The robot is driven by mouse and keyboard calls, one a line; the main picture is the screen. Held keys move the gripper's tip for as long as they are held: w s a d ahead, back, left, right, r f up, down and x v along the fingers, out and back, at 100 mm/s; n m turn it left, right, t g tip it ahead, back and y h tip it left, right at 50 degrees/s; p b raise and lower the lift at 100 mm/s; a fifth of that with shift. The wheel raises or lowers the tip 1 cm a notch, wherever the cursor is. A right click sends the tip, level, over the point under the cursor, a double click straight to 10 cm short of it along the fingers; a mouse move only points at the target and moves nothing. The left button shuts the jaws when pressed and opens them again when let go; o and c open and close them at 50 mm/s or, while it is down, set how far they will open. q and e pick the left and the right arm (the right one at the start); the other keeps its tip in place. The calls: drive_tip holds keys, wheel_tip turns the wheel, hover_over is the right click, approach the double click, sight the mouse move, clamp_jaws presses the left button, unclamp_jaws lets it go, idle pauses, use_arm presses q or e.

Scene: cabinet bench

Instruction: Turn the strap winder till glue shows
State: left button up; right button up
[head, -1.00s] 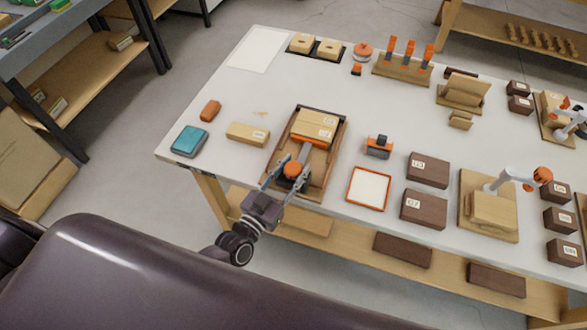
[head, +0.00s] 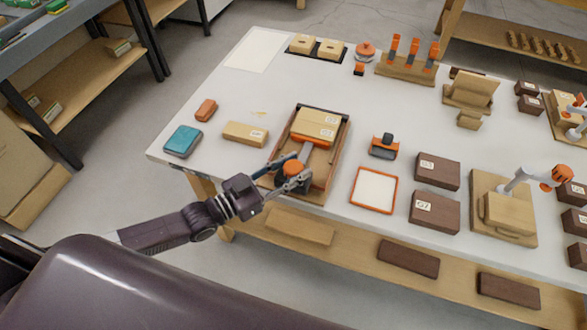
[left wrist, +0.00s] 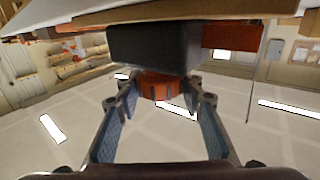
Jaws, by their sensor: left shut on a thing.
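The strap winder looks to be the orange knob (head: 293,168) at the front end of a wooden tray (head: 335,165) with dark end rails. My left gripper (head: 290,177) comes in from the left and is shut on the orange knob. In the left wrist view the knob (left wrist: 158,85) sits between the fingers, below a dark block (left wrist: 155,47). No glue is visible. My right gripper is not in view.
Left of the tray lie a wooden block (head: 245,133), a teal pad (head: 183,141) and a small orange-brown block (head: 206,110). To the right are an orange-framed white pad (head: 374,190), a dark-and-orange tool (head: 384,147) and dark boxes (head: 435,212). The bench's front edge is close by.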

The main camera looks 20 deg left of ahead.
use_arm(q)
drive_tip(key=shift+r, duration=0.1)
drive_tip(key=o, duration=1.2)
drive_tip(key=shift+s+a, duration=0.2)
drive_tip(key=shift+s, duration=0.05)
drive_tip(key=v, duration=1.1)
drive_tip(key=shift+s, duration=0.15)
drive_tip(key=shift+a, duration=0.1)
